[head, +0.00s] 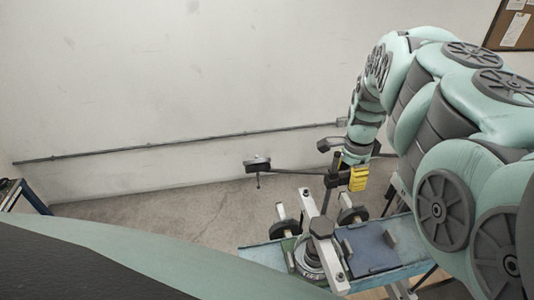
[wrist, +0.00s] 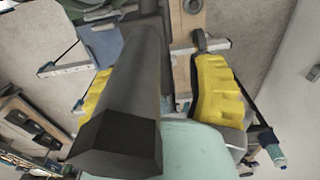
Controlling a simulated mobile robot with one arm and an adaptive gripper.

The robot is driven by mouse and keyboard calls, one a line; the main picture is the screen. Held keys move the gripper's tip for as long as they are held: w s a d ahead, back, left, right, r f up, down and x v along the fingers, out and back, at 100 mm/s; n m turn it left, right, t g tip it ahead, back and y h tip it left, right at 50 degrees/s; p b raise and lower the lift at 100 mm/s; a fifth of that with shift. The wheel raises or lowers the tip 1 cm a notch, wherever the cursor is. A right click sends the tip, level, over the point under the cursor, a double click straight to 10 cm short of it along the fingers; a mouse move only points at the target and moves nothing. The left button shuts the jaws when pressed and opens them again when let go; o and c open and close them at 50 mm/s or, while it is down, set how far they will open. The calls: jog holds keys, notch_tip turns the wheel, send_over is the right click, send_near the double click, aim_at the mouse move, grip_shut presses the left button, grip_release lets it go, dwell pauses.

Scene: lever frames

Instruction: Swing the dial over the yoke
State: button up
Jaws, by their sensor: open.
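My gripper (head: 350,179), with yellow finger pads, hangs open above the bench, behind a dark rod with a hexagonal end (head: 322,228). A pale metal bar (head: 325,252) crosses a round metal base (head: 308,262) beneath that end; this looks like the dial, but I cannot be sure. Two pale uprights with dark round parts (head: 284,228) stand behind it, possibly the yoke. In the wrist view, a large dark hexagonal bar (wrist: 122,95) fills the space in front of the open yellow pads (wrist: 155,92). Whether it lies between them or nearer the camera is unclear.
The blue bench (head: 265,256) carries a dark blue block (head: 368,250) right of the base. A dark box on a thin arm (head: 258,164) juts out left of my gripper. A wall with a conduit (head: 180,143) stands behind.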

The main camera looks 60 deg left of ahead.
jog(key=shift+a+f, duration=0.1)
jog(key=shift+f, duration=0.25)
jog(key=shift+o, duration=0.2)
jog(key=shift+s, duration=0.1)
grip_shut()
